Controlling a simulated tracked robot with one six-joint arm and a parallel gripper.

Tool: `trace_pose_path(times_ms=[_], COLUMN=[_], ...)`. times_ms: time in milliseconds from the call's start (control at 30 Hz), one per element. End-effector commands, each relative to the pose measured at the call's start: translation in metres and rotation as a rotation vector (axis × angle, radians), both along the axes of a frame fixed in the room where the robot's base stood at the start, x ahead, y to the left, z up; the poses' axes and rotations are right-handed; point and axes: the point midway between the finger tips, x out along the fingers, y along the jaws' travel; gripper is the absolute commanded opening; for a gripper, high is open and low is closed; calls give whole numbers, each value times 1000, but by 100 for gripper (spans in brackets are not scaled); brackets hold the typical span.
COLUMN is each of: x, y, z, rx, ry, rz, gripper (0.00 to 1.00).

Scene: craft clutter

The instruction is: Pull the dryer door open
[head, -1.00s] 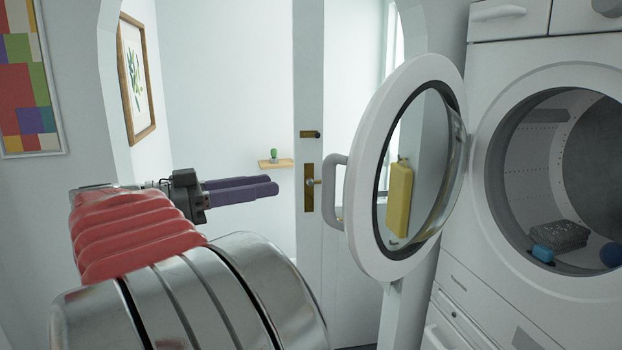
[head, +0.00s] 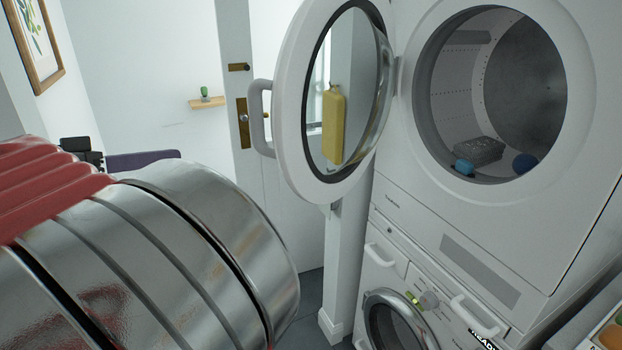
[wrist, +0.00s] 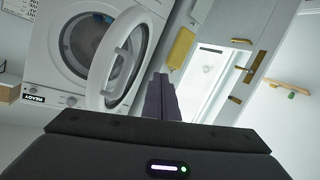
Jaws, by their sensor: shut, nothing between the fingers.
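The round white dryer door (head: 291,95) stands swung wide open to the left of the dryer (head: 394,182), with its grey handle (head: 256,118) on the left rim. The drum opening (head: 490,90) is uncovered. In the wrist view the open door (wrist: 104,85) is left of my gripper (wrist: 161,80). My gripper's purple fingers are together with nothing between them, apart from the handle. In the head view only part of the purple fingers (head: 143,158) shows behind my arm.
Inside the drum lie a grey mesh item (head: 479,150), a blue item (head: 464,167) and a blue ball (head: 525,163). A second machine with a round door (head: 396,325) sits below. A yellow bottle-shaped object (head: 333,125) shows through the door glass. A small shelf (head: 207,102) is on the back wall.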

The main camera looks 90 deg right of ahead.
Motion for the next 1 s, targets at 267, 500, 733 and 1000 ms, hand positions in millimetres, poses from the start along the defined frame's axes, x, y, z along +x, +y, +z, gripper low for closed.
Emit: trace_pose_path(times_ms=[267, 500, 733, 1000], x=[21, 44, 61, 68], y=[69, 155, 250, 338], z=[-90, -159, -203, -223], rx=[525, 859, 1034, 1051], ry=[76, 140, 175, 176], rz=[426, 888, 1376, 1842], gripper=[0, 0, 0, 0])
